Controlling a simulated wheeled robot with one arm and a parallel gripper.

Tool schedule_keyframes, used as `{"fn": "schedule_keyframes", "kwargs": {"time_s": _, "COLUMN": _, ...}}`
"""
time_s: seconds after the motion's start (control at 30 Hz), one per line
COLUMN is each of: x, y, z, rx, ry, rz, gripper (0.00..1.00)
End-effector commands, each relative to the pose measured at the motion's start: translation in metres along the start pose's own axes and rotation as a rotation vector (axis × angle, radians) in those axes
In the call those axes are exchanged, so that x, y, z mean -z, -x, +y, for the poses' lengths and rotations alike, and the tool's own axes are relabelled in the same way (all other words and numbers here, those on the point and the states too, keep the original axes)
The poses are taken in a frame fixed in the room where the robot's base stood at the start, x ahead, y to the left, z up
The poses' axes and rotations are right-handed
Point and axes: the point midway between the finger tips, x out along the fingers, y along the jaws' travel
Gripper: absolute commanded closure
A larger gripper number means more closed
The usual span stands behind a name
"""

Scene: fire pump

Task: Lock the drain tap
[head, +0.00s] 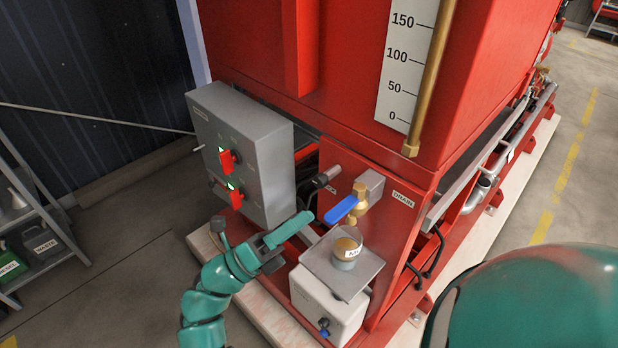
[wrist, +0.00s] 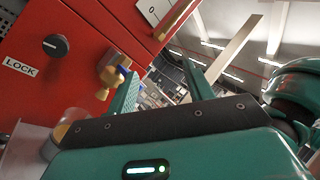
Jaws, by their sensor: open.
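The drain tap (head: 361,203) is a brass valve with a blue lever on the red panel, left of the DRAIN label. The lever (head: 341,209) points down and left. In the wrist view the brass tap (wrist: 110,75) is left of my fingers, its lever mostly hidden. A black knob (wrist: 57,44) stands above a LOCK label (wrist: 20,66); the knob also shows in the head view (head: 320,181), left of the tap. My gripper (head: 295,238) is open and empty, left of and a little below the lever, apart from the knob.
A cup with yellowish contents (head: 346,246) stands on a grey tray (head: 320,262) on a white box (head: 325,305), below the tap. A grey control box (head: 240,150) with red switches is at left. A gauge (head: 412,70) is above. A shelf (head: 40,220) stands far left.

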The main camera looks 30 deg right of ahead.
Motion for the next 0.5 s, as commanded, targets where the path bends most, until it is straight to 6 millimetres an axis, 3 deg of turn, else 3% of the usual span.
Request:
{"fn": "schedule_keyframes", "kwargs": {"time_s": 0.3, "x": -0.028, "y": 0.034, "z": 0.041, "rx": -0.386, "ry": -0.095, "rz": 0.004, "gripper": 0.48}}
{"fn": "schedule_keyframes", "kwargs": {"time_s": 0.5, "x": -0.043, "y": 0.056, "z": 0.066, "rx": -0.554, "ry": -0.129, "rz": -0.021, "gripper": 0.48}}
